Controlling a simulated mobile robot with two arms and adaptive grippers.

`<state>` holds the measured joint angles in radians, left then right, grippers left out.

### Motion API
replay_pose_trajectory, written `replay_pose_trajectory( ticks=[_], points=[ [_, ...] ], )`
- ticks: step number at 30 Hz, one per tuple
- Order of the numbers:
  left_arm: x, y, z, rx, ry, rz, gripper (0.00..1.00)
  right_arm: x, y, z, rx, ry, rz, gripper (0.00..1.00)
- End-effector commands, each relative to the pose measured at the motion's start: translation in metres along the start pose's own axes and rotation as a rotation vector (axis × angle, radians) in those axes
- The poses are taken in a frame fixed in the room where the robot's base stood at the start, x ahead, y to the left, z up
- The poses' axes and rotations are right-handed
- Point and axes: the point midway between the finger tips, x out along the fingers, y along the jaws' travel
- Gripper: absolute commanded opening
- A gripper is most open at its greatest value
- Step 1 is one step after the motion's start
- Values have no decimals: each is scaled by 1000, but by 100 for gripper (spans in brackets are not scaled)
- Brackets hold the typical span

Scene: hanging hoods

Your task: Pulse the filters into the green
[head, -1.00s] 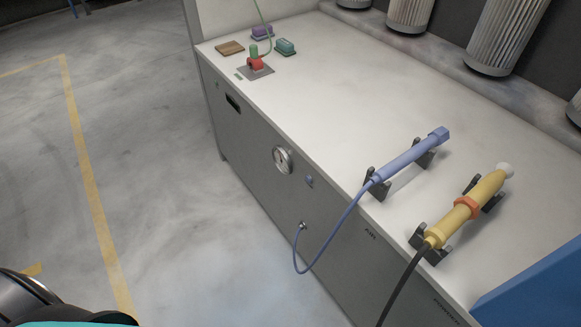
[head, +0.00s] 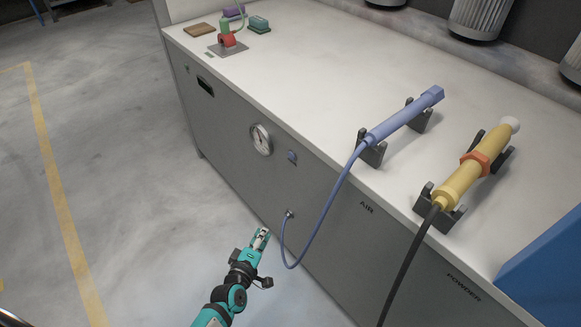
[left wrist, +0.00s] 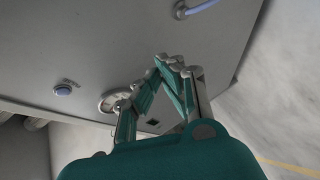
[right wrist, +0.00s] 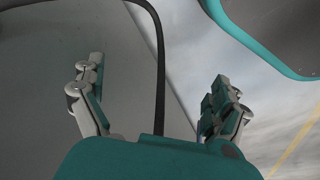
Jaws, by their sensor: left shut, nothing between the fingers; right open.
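Several ribbed cylindrical filters (head: 481,18) hang above the back of the bench. A blue air tool (head: 398,118) lies on two dark cradles, its blue hose running to the cabinet front marked AIR. A round gauge (head: 261,139) with a white face sits on the cabinet front, and it also shows in the left wrist view (left wrist: 108,102). A blue button (head: 292,157) is right of it; it shows in the left wrist view (left wrist: 63,90). My left gripper (head: 262,233) is shut and empty, low before the cabinet. My right gripper (right wrist: 160,85) is open and empty, outside the head view.
A yellow tool (head: 473,170) with an orange collar rests on cradles at right, its black cable hanging down. A red fitting (head: 226,38) and small blocks stand at the bench's far left. A blue box (head: 545,268) is at lower right. The bench middle is clear.

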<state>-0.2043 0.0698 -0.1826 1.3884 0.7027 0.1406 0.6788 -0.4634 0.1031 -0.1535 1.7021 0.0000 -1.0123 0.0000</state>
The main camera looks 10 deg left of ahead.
Motion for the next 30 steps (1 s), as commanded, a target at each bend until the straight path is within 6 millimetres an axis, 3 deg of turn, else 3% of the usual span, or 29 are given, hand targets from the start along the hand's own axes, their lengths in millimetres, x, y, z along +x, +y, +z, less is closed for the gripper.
replay_pose_trajectory(
  ticks=[2, 6, 12, 18, 30],
  points=[
    [13, 29, -13, -149, 51, 111, 0, -6, 1, -11, 2, 20, 2, 100],
    [16, 88, -40, -413, 107, 295, 0, -35, 3, -25, 6, 43, 6, 100],
    [5, 142, -69, -693, 128, 483, 0, -72, 5, -31, 10, 64, 10, 100],
    [-2, 162, -80, -795, 127, 551, 0, -88, 5, -32, 11, 70, 11, 100],
    [0, 164, -80, -797, 126, 552, 0, -90, 5, -32, 11, 70, 11, 100]
  ],
)
